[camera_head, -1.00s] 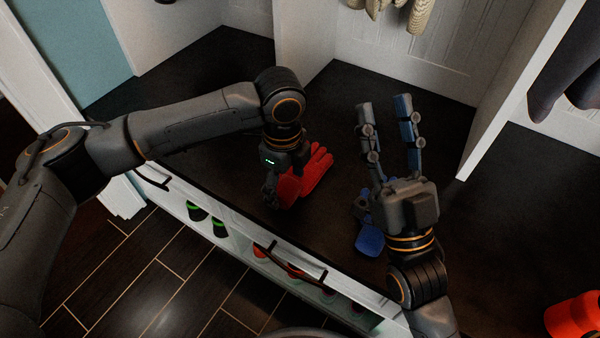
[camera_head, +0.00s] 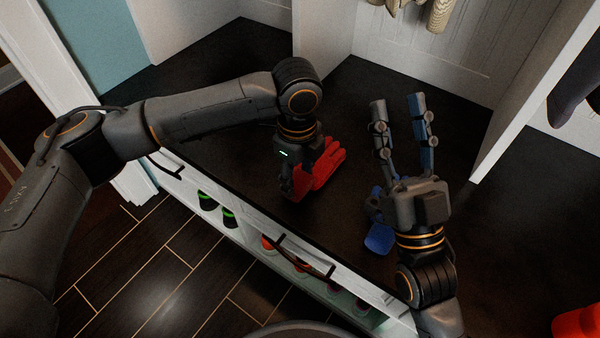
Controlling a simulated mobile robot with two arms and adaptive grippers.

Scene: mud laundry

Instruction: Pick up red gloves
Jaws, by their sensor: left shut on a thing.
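The red gloves (camera_head: 326,168) are over the dark bench top, with their fingers pointing up and to the right. My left gripper (camera_head: 297,185) points down and is shut on the red gloves at their lower left part. Its fingers and wrist hide part of the gloves. I cannot tell whether the gloves still touch the bench. My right gripper (camera_head: 398,105) is open and empty. Its two fingers stand apart and point up in the picture, to the right of the gloves.
A blue item (camera_head: 379,238) lies on the dark bench (camera_head: 250,60), partly behind my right gripper. White dividers (camera_head: 535,85) rise from the bench. Shoes (camera_head: 229,217) stand on the shelf below its front edge. An orange-red object (camera_head: 578,325) is at the lower right.

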